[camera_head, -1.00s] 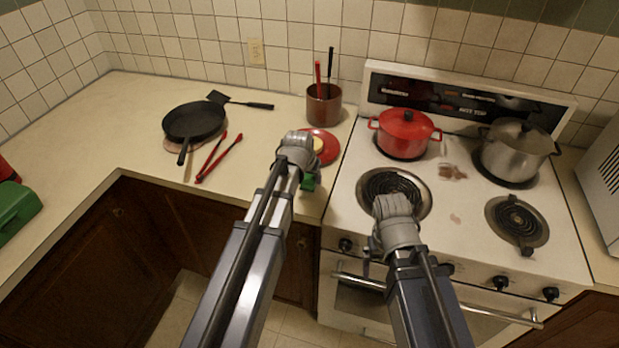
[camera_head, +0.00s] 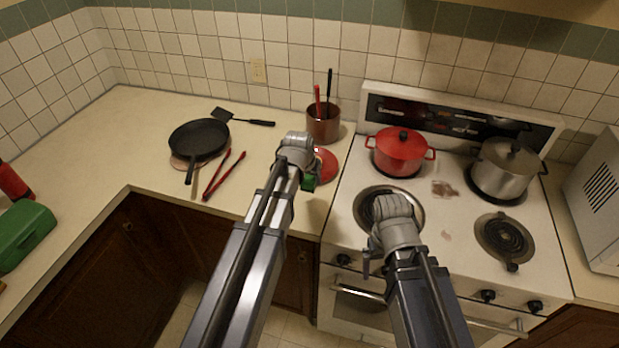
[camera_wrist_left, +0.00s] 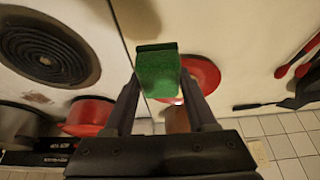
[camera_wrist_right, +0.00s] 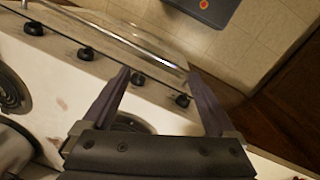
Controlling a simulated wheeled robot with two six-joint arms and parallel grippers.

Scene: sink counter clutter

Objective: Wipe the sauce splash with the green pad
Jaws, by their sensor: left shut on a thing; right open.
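The green pad (camera_head: 309,182) is held in my left gripper (camera_head: 302,176), above the counter edge by the red plate. In the left wrist view the pad (camera_wrist_left: 157,72) sits between the two fingers. The sauce splash is a brownish smear (camera_head: 445,189) on the white stove top between the red pot and the steel pot, with a smaller fainter spot (camera_head: 446,236) nearer the front. My right gripper (camera_head: 374,268) is over the stove's front left; in the right wrist view its fingers (camera_wrist_right: 157,72) are apart and empty.
A red pot (camera_head: 401,152) and a steel pot (camera_head: 507,168) stand on the rear burners. The red plate (camera_head: 327,165), utensil crock (camera_head: 323,125), black pan (camera_head: 199,137) and red tongs (camera_head: 222,176) are on the counter.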

